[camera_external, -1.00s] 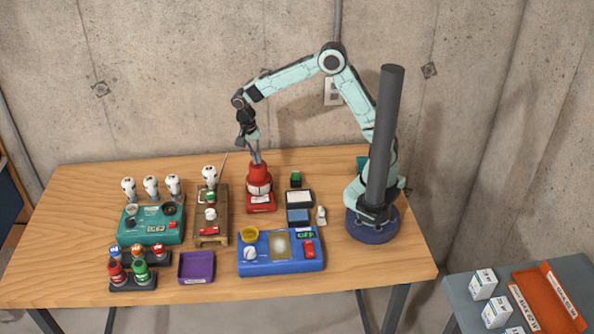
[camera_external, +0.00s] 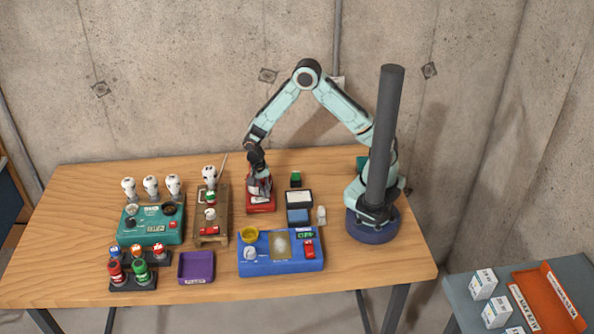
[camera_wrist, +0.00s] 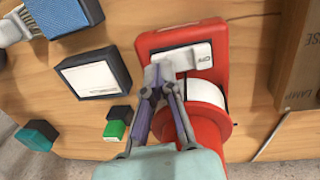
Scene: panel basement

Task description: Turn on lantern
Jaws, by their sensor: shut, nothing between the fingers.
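The red lantern (camera_external: 262,208) stands on the table, left of my arm's base, and my gripper (camera_external: 260,190) is lowered over it, hiding much of its body. In the wrist view the red lantern base (camera_wrist: 221,47) carries a grey-white slider-like switch (camera_wrist: 190,56) with a small label too small to read surely. My gripper (camera_wrist: 165,76) is shut and empty, its fingertips at the left end of the switch; I cannot tell whether they touch it. The lantern's white band (camera_wrist: 207,96) and round red body lie right of the fingers.
A white-topped box (camera_external: 299,198), a blue-topped box (camera_external: 298,215) and a small green-topped block (camera_external: 296,179) stand right of the lantern. A wooden lamp stand (camera_external: 222,226) is left. A blue panel (camera_external: 281,265) lies in front. Bare wood lies behind the lantern.

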